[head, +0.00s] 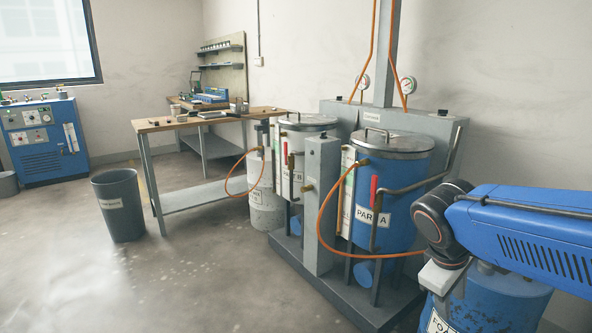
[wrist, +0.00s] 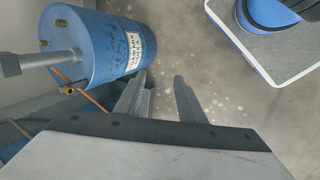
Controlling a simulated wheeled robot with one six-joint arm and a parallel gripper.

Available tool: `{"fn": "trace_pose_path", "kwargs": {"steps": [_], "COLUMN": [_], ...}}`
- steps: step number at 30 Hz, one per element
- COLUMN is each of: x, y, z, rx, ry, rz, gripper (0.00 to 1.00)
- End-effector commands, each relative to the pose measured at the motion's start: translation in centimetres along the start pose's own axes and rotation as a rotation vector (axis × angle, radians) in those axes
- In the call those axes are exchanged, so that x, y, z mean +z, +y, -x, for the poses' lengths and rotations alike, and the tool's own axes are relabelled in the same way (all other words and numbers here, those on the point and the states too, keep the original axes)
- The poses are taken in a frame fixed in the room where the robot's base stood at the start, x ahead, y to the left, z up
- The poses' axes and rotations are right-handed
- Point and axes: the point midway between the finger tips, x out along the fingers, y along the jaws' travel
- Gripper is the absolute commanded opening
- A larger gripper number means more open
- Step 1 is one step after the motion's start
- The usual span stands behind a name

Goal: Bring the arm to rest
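My arm, with a blue link (head: 530,230) and a dark joint, reaches in from the right edge in the head view. It is in front of part of the blue tank marked PART A (head: 385,190) and above a blue drum (head: 500,300). My gripper (wrist: 159,82) shows in the wrist view with its two grey fingers apart. Nothing is between them; the bare concrete floor shows through the gap. A blue drum (wrist: 98,45) with a white label is beyond and left of the fingers. The fingers cannot be made out in the head view.
A white tank marked B (head: 295,165) stands beside the blue tank on a grey base (head: 335,300). Orange hoses (head: 323,215) hang in front. A workbench (head: 185,122), a grey bin (head: 120,205) and a blue cabinet (head: 45,140) stand farther left. The left foreground floor is clear.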

Motion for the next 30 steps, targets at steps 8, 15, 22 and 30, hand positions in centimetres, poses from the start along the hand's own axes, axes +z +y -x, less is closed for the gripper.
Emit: {"fn": "trace_pose_path", "kwargs": {"steps": [8,15,22,30], "x": [3.7,5.0,5.3,5.3], "y": [-4.3,-7.0,-7.8,-7.8], "z": [0.2,0.5,0.6,0.6], "rx": [-0.14,-0.234,-0.266,-0.266], "ry": [0.172,0.286,0.324,0.324], "rz": [-0.348,-0.583,-0.66,-0.659], "gripper": [0.36,0.36,0.36,0.36]}}
